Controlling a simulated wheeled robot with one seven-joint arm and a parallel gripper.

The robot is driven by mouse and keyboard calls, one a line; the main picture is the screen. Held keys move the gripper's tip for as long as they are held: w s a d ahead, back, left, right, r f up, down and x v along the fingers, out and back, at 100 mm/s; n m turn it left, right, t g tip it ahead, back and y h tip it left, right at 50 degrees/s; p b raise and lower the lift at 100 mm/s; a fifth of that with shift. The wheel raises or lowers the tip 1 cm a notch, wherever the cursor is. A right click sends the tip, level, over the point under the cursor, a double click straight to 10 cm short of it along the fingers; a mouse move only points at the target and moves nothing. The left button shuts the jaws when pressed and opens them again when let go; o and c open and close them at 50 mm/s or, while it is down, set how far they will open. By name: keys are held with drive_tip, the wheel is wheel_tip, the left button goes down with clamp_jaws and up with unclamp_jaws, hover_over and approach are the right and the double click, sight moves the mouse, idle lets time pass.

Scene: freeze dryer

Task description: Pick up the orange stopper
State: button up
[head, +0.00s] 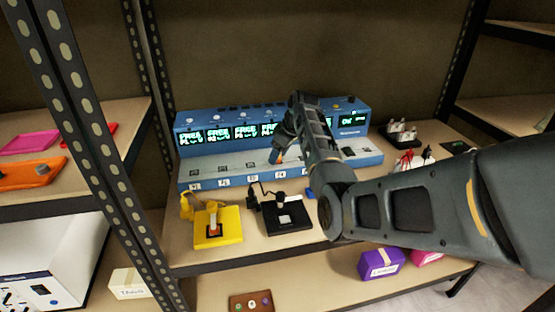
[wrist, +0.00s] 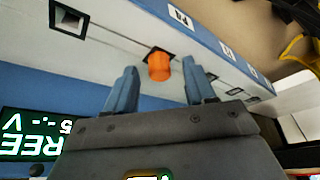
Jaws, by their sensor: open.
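The orange stopper (wrist: 158,66) is a small cylinder standing in a dark square slot on the white deck of the blue freeze dryer (head: 350,120). My gripper (wrist: 160,78) is open, with its two blue fingers on either side of the stopper in the wrist view. The stopper lies between the fingertips with a gap on each side, and neither finger clearly touches it. In the head view my gripper (head: 276,156) points down over the dryer's deck, and the stopper is mostly hidden by it.
Other dark slots, such as one (wrist: 68,17), look empty. A yellow device (head: 217,226) and a black device (head: 287,215) stand on the shelf in front. Black-and-white items (head: 402,132) stand at the right. Metal rack posts (head: 75,100) rise at the left.

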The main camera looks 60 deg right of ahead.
clamp_jaws()
idle(0.4)
drive_tip(key=shift+r, duration=0.1)
